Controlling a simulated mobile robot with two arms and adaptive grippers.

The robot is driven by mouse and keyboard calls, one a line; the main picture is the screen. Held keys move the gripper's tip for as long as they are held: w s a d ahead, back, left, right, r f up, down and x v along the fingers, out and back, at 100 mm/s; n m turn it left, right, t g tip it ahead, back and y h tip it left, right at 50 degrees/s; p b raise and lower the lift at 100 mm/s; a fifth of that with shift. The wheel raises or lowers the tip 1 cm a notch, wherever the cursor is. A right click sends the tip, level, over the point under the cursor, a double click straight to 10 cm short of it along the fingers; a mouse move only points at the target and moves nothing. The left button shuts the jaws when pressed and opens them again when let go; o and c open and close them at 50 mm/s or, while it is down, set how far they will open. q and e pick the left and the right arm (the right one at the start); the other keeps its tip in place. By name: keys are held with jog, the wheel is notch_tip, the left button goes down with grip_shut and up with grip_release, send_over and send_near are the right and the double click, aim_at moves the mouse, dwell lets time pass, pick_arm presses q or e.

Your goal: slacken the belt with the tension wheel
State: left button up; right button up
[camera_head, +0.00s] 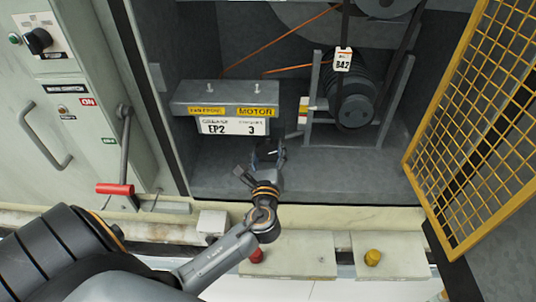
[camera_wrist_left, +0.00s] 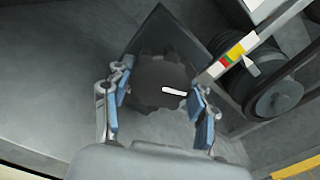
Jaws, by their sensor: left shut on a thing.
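The tension wheel (camera_wrist_left: 155,72) is a dark, lobed disc with a white mark, seen in the left wrist view between the fingers. My left gripper (camera_head: 266,158) is shut on the wheel, with its blue-padded fingers (camera_wrist_left: 156,112) on either side of its rim. In the head view the gripper largely hides the wheel, below the motor box. The black belt (camera_head: 346,22) runs up from the dark pulley (camera_head: 352,98); a white B42 tag (camera_head: 343,60) hangs there. A coloured scale strip (camera_wrist_left: 232,53) with a pale pointer sits beside the wheel. My right gripper is out of view.
The grey motor box (camera_head: 226,97) labelled EP2 3 stands just behind the gripper. A yellow mesh guard (camera_head: 470,130) stands open at the right. A red-handled lever (camera_head: 115,189) sticks out at the left. The cabinet floor right of the gripper is clear.

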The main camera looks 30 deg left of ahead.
pick_arm(q)
jog(key=n+b, duration=0.3)
jog(key=n, duration=0.2)
jog(key=shift+f+n, duration=0.1)
jog(key=shift+n, duration=0.2)
jog(key=n+b, duration=0.2)
jog(key=n, duration=0.2)
jog(key=shift+r+n+b, duration=0.2)
jog(key=shift+n+b, duration=0.1)
jog(key=shift+n, duration=0.5)
jog(key=o, duration=1.1)
jog(key=shift+d, duration=0.15)
jog(key=v, duration=1.2)
